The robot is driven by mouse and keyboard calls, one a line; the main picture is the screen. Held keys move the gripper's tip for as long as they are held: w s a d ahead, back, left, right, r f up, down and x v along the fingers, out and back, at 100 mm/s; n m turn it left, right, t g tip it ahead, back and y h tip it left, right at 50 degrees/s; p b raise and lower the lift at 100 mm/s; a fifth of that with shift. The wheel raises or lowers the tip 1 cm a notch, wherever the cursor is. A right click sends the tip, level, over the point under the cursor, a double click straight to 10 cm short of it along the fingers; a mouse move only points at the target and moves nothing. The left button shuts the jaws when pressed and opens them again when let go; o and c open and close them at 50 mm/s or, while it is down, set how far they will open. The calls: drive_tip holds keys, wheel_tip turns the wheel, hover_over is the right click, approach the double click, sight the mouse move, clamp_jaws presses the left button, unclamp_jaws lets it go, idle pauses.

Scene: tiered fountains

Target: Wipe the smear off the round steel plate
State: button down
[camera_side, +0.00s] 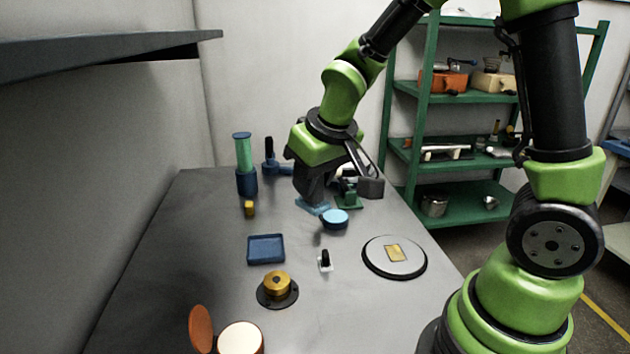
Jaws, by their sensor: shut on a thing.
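The round steel plate (373,260) lies on the table at the right, with a dark rim. A yellowish-tan square patch (397,253), which looks like the smear, is near its middle. My gripper (313,201) is at the back of the table, pointing down, well behind and left of the plate. It is shut on a light blue cloth (319,210), which shows at and below the fingertips. The fingers partly hide the cloth, and I cannot tell whether it still touches the table.
A round blue-topped container (335,217) and a green piece (350,197) stand close to the gripper. A blue tray (266,249), brass knob (277,285), small black-handled switch (325,260) and open white jar (240,340) are nearer. A green-and-blue cylinder (244,165) stands back left.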

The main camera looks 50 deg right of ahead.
drive_tip(key=s+d+f+m+g+h, duration=0.1)
drive_tip(key=s+d+f+m+g, duration=0.45)
drive_tip(key=m, duration=0.65)
drive_tip(key=s+d+f+m+g+h, duration=0.1)
drive_tip(key=s+d+f+m+g, duration=0.15)
drive_tip(key=s+d+m, duration=0.6)
drive_tip(key=shift+w+d+f+m, duration=0.15)
drive_tip(key=shift+w+f+m, duration=0.45)
drive_tip(key=shift+f, duration=0.55)
drive_tip(key=shift+w+d+f+m, duration=0.1)
drive_tip(key=shift+w+f+m, duration=0.25)
drive_tip(key=shift+f+m, duration=0.65)
drive_tip(key=shift+w+d+f+m, duration=0.15)
drive_tip(key=shift+w+f+m, duration=0.4)
drive_tip(key=shift+f, duration=0.75)
wheel_tip(320, 180, down, 2)
drive_tip(key=shift+d, duration=0.1)
drive_tip(key=shift+w+d+r, duration=0.1)
drive_tip(key=shift+w+d, duration=0.5)
drive_tip(key=shift+w, duration=0.05)
drive_tip(key=shift+w+d, duration=1.3)
drive_tip(key=shift+s+a, duration=2)
wheel_tip(320, 180, up, 8)
